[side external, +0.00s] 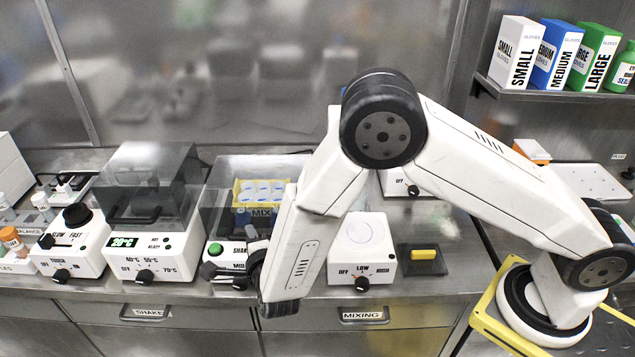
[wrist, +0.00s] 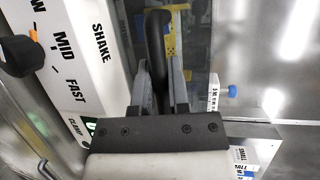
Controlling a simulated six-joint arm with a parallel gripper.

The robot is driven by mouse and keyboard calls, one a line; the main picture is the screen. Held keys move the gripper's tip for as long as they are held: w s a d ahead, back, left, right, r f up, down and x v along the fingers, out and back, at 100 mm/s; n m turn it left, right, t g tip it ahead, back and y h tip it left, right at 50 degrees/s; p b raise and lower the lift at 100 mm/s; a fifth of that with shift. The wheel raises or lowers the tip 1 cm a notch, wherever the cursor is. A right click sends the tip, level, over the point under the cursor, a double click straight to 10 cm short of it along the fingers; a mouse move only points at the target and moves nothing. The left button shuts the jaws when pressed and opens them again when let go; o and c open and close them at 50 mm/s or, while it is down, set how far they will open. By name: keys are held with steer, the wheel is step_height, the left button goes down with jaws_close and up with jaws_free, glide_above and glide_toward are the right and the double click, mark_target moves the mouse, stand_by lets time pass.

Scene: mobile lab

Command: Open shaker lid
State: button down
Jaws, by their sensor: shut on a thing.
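The shaker (side external: 233,254) is a white unit marked SHAKE, with a smoky transparent lid (side external: 222,183) over a yellow rack (side external: 262,191). Its front label (wrist: 77,45) fills the left of the wrist view. My gripper (wrist: 159,68) is shut on the lid's black handle (wrist: 157,30), with one grey finger on each side of the bar. In the side view my gripper (side external: 251,240) is at the shaker's front, and my arm hides the shaker's right part. The side view does not clearly show whether the lid is raised.
A heater unit with a clear cover (side external: 150,190) stands close on the shaker's left. A white LOW-marked unit (side external: 361,250) stands to its right, by a dark pad with a yellow block (side external: 423,254). A glove-box shelf (side external: 560,95) is at upper right.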

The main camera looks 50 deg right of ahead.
steer(key=shift+r, duration=0.15)
steer(key=shift+w+d+r+g, duration=0.15)
steer(key=shift+r+g, duration=0.05)
steer(key=shift+r, duration=0.3)
steer(key=shift+w+d+r+g, duration=0.1)
steer(key=shift+r+g, duration=0.1)
steer(key=shift+r, duration=0.3)
steer(key=w+d+r+g+y, duration=0.1)
steer(key=r, duration=0.2)
steer(key=w+d+r+m+g+y, duration=0.1)
steer(key=w+d+r, duration=0.1)
steer(key=r, duration=0.2)
steer(key=w+d+r+g+y, duration=0.1)
steer(key=w+d+r+g, duration=0.1)
steer(key=r, duration=0.1)
steer(key=shift+w+d+r+m, duration=0.15)
steer(key=shift+r+m, duration=0.15)
steer(key=shift+m, duration=0.1)
steer(key=w+d+r, duration=0.5)
steer(key=w+d, duration=0.6)
steer(key=shift+w+d, duration=0.3)
